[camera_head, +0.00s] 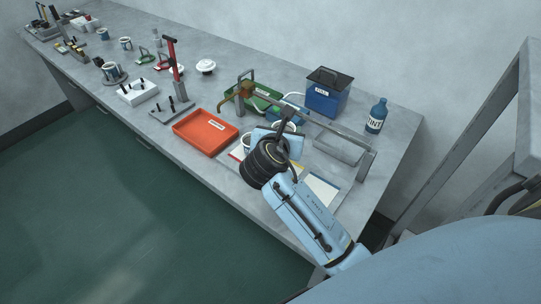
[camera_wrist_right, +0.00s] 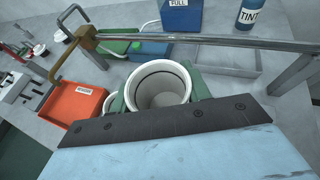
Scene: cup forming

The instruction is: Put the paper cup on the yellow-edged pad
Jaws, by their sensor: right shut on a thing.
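My right gripper (camera_head: 278,136) is shut on a white paper cup (camera_wrist_right: 162,80), which sits upright between its greenish fingers in the wrist view (camera_wrist_right: 160,98). In the head view the held cup is mostly hidden behind the gripper and wrist. A pad with red and yellow edging (camera_head: 237,154) shows just left of my right wrist, largely covered by it, so I cannot tell its full outline. My left gripper is not in view.
A metal rail (camera_head: 310,118) with a brass fitting spans the bench close behind the gripper. An orange tray (camera_head: 206,132) lies left, and a blue-edged white pad (camera_head: 321,189) lies right. A blue FULL bin (camera_head: 326,97) and TINT bottle (camera_head: 376,116) stand behind.

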